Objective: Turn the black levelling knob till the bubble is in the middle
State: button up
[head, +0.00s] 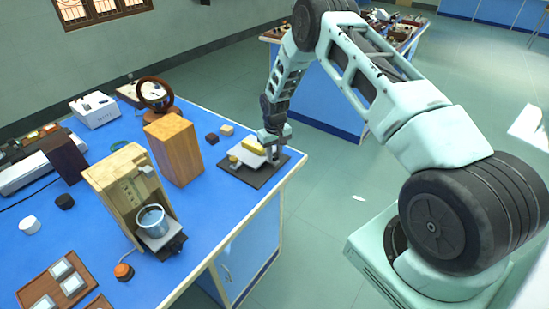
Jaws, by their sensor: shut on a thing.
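The levelling stand in the head view has a dark base plate (258,181) near the right edge of the blue bench. A pale plate (248,159) sits above it, with a yellow piece (254,146) on top. My gripper (276,154) points down at the right end of the stand. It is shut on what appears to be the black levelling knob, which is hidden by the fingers. The bubble is too small to make out, so I cannot tell where it lies.
A small dark block (212,138) and a cream block (227,130) lie close by.

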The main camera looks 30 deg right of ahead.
aim_at(274, 155)
jog(key=shift+m+b, duration=1.35)
jog(key=shift+m, duration=0.15)
jog(key=shift+r, duration=0.1)
jog(key=o, duration=1)
notch_tip(274, 155, up, 17)
jog(key=b, duration=0.4)
jog(key=shift+r, duration=0.2)
